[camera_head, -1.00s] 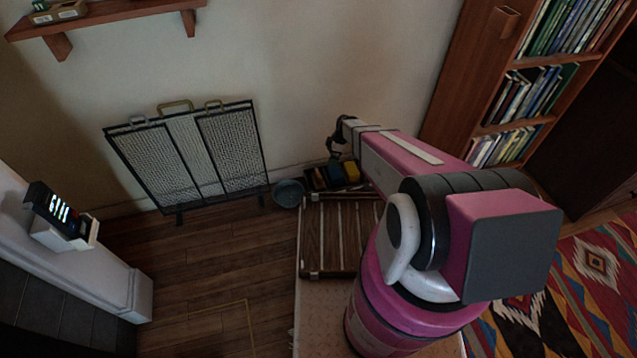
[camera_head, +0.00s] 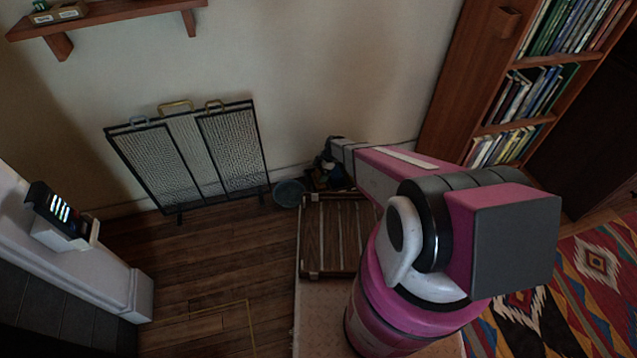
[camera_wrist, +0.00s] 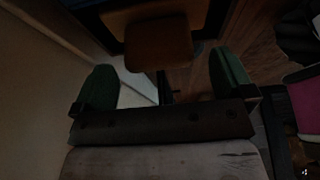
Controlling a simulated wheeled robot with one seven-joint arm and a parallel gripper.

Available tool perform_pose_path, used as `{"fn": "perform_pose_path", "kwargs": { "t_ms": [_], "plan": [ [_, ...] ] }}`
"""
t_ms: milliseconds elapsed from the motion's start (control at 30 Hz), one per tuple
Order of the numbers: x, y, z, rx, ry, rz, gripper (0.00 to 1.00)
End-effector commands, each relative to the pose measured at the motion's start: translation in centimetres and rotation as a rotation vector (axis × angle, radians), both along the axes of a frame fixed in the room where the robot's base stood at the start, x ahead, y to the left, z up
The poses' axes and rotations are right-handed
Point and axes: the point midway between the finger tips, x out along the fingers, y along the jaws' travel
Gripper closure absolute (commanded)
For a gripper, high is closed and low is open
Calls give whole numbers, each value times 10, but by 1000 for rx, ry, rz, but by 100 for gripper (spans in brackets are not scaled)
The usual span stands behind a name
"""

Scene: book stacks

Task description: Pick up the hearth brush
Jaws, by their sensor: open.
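My gripper (camera_wrist: 164,84) is open, with its two green-padded fingers spread apart and nothing visibly gripped between them. In the head view my gripper (camera_head: 327,164) is low by the wall, over a small dark container that it mostly covers. Beyond the fingers in the wrist view lies a brown, rounded block (camera_wrist: 158,43), with a small dark upright piece (camera_wrist: 164,88) nearer the gripper. The view is dark, and I cannot tell whether either is the hearth brush. I cannot make out the brush in the head view.
A black mesh fire screen (camera_head: 188,158) stands against the wall on the left. A blue-grey bowl (camera_head: 289,192) sits beside the container. A slatted wooden rack (camera_head: 338,235) is in front. A bookcase (camera_head: 475,75) stands at right. Wooden floor (camera_head: 215,265) is clear at left.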

Motion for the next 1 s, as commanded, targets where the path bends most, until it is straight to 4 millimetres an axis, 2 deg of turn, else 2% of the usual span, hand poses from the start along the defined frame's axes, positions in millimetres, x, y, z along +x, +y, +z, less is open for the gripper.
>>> {"fn": "perform_pose_path", "kwargs": {
  "t_ms": [267, 533, 700, 1000],
  "plan": [
    [-2, 14, -36, 1, 0, 0, 0],
    [-3, 15, -39, 1, -1, 0, 0],
    [-3, 15, -38, 1, -1, 0, 53],
    [-3, 15, -38, 1, -1, 0, 53]
  ]
}}
